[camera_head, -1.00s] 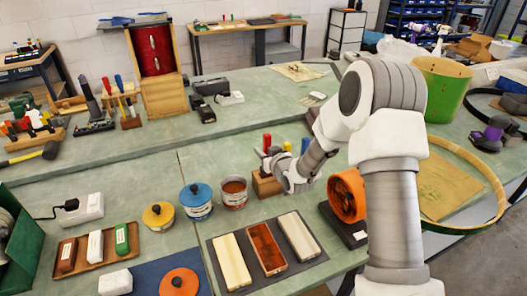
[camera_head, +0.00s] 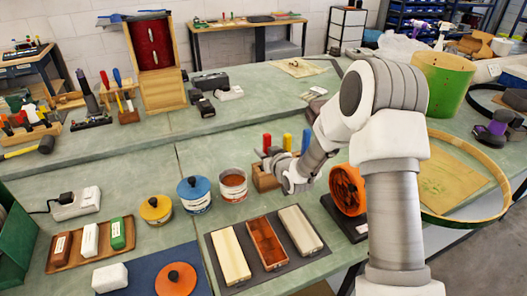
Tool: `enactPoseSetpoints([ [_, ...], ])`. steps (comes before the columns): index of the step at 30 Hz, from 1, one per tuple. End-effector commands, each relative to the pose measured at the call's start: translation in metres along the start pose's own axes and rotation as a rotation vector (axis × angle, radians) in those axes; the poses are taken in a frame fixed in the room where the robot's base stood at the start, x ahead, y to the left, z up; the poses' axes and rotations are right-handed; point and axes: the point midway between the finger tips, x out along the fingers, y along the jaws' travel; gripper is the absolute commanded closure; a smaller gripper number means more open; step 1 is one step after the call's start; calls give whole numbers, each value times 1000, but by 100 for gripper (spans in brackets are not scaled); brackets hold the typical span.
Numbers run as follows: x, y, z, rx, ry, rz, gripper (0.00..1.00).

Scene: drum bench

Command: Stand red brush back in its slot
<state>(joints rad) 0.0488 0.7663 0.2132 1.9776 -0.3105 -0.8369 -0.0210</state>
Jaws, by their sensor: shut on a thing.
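The wooden brush block (camera_head: 263,180) stands on the green bench, partly hidden behind my arm. A red brush handle (camera_head: 267,143) rises upright at the block's left. A yellow brush handle (camera_head: 287,141) and a blue one (camera_head: 305,139) stand to its right. My gripper (camera_head: 276,162) is at the front of the block, close to the red brush, and shut on it. Its fingertips are hard to make out. The lower part of the red brush is hidden, so how deep it sits in its slot cannot be told.
An open can (camera_head: 233,187) and a blue-lidded can (camera_head: 195,194) stand left of the block. An orange wheel-like part (camera_head: 346,190) is close to the right. A dark mat (camera_head: 213,244) with several long trays lies in front.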

Motion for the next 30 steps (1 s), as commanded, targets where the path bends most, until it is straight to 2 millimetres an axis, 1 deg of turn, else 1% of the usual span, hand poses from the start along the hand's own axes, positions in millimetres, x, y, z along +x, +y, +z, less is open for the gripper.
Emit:
enactPoseSetpoints([
  [1,1,0,3,0,0,0,98],
  [12,4,0,14,0,0,0,98],
  [22,5,0,14,0,0,0,98],
  [23,5,0,14,0,0,0,68],
  [27,5,0,15,0,0,0,43],
  [28,5,0,15,0,0,0,38],
  [30,5,0,15,0,0,0,38],
])
